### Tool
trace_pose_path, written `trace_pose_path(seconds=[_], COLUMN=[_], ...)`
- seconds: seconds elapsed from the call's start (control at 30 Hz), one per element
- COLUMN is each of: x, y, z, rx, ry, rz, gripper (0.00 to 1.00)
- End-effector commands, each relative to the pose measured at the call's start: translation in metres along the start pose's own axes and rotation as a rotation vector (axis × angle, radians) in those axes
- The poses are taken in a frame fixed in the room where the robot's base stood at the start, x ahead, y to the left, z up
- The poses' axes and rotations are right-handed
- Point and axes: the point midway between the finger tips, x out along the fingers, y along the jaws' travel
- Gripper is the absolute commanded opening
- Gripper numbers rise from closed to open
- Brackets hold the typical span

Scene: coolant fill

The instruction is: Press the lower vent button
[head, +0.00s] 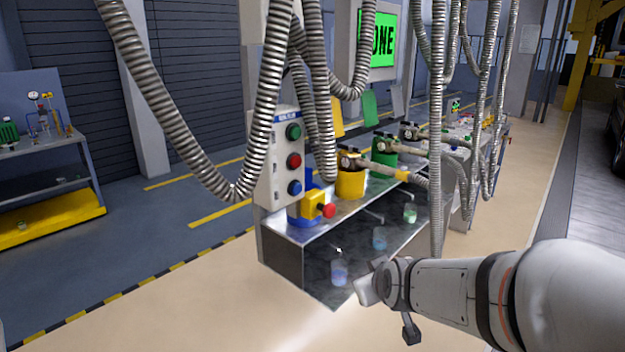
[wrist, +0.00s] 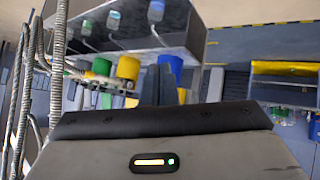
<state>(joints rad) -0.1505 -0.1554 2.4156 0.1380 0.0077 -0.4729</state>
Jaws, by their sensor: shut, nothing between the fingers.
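A grey control panel (head: 278,165) stands upright on the near end of the bench. It carries a green button (head: 294,131) on top, a red button (head: 294,161) in the middle and a blue button (head: 294,188) at the bottom. The labels are too small to read, so I cannot tell which is the lower vent button. A yellow box with a red mushroom button (head: 327,211) sits beside the panel. My gripper (head: 366,290) is in front of the bench, below and right of the panel, apart from it. In the wrist view its dark fingers (wrist: 158,84) are shut and empty.
Ribbed metal hoses (head: 262,110) hang in front of and beside the panel. Yellow (head: 350,184) and green containers stand on the bench, with bottles (head: 339,272) on the lower shelf. A green screen (head: 383,40) is behind. A side table (head: 50,160) stands far left, with clear floor between.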

Motion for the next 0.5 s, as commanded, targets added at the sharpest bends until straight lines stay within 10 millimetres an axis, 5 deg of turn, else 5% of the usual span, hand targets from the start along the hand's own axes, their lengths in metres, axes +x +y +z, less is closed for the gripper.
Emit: trace_pose_path(seconds=[0.2, 0.5], x=[0.031, 0.037], y=[-0.001, -0.008], z=[-0.092, -0.156], rx=[-0.235, -0.445], ry=[0.313, 0.572], rz=[0.153, 0.408], gripper=[0.0, 0.0])
